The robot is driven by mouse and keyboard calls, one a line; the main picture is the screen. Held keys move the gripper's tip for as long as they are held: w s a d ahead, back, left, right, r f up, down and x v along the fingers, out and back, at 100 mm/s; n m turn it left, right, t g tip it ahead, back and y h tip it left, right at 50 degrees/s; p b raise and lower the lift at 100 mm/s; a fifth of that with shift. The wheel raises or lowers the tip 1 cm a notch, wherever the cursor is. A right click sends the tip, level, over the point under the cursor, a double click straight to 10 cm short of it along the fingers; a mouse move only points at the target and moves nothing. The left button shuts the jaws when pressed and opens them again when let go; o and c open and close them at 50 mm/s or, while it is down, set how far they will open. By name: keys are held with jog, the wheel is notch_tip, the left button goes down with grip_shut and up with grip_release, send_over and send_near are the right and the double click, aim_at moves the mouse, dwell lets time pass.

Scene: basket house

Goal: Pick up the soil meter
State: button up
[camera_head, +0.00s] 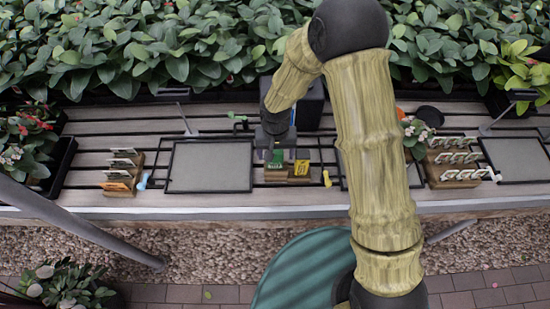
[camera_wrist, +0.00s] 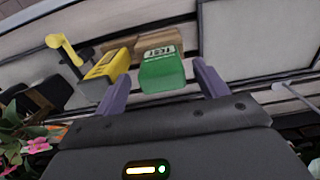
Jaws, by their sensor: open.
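A green box-like item (camera_wrist: 162,72) with a white label reading something like "TEST" sits between my open fingers in the wrist view. In the head view the green item (camera_head: 277,158) stands on a small wooden block (camera_head: 287,180), beside a yellow item (camera_head: 301,167). The yellow item (camera_wrist: 106,68), with a dark marking, is just outside the left finger in the wrist view. I cannot tell for sure which is the soil meter. My gripper (camera_wrist: 160,86) is open around the green item, with visible gaps. In the head view my gripper (camera_head: 274,143) is mostly hidden by its own wrist.
A yellow-handled tool (camera_wrist: 65,48) lies near the block. A dark-framed tray (camera_head: 210,166) is left of it on the slatted bench. Wooden label holders stand at left (camera_head: 121,172) and right (camera_head: 452,162). A leafy hedge (camera_head: 180,45) runs behind.

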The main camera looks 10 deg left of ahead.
aim_at(275, 166)
notch_tip(275, 166, down, 3)
jog(key=shift+a+f+p, duration=0.1)
jog(key=shift+a+p, duration=0.05)
jog(key=shift+p, duration=0.15)
jog(key=shift+w+f, duration=0.15)
jog(key=shift+f, duration=0.1)
jog(key=shift+s, duration=0.2)
jog(key=shift+c, duration=1.1)
jog(key=c, duration=0.9)
jog(key=shift+r, duration=0.1)
